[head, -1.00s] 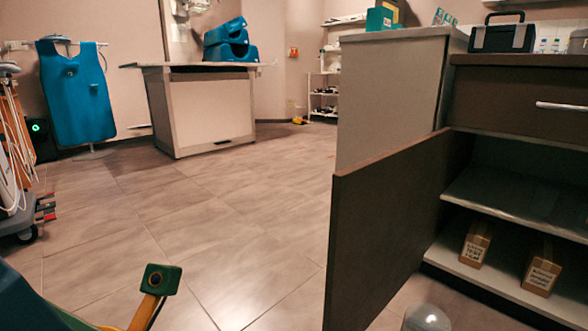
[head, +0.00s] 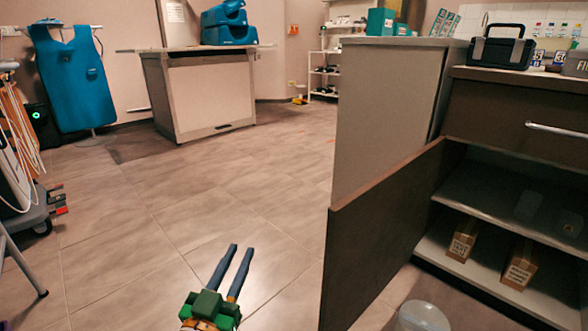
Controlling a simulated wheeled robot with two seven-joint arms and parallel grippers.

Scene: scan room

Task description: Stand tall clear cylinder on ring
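My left gripper (head: 231,272) reaches in from the bottom, with a green body and two blue fingers pointing away over the floor. The fingers are apart and nothing shows between them. My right gripper is not in view. I cannot clearly make out the tall clear cylinder or the ring. Two faint see-through shapes, one at the left (head: 530,205) and one at the right (head: 571,228), show on the cabinet's upper shelf; I cannot tell what they are. A pale, rounded, translucent object (head: 422,316) is cut off at the bottom edge, below the cabinet.
An open dark door (head: 385,245) juts out from the cabinet at the right. Two cardboard boxes, left (head: 463,240) and right (head: 519,266), sit on its lower shelf. A black-and-grey case (head: 501,50) stands on top. The tiled floor (head: 150,235) is clear ahead.

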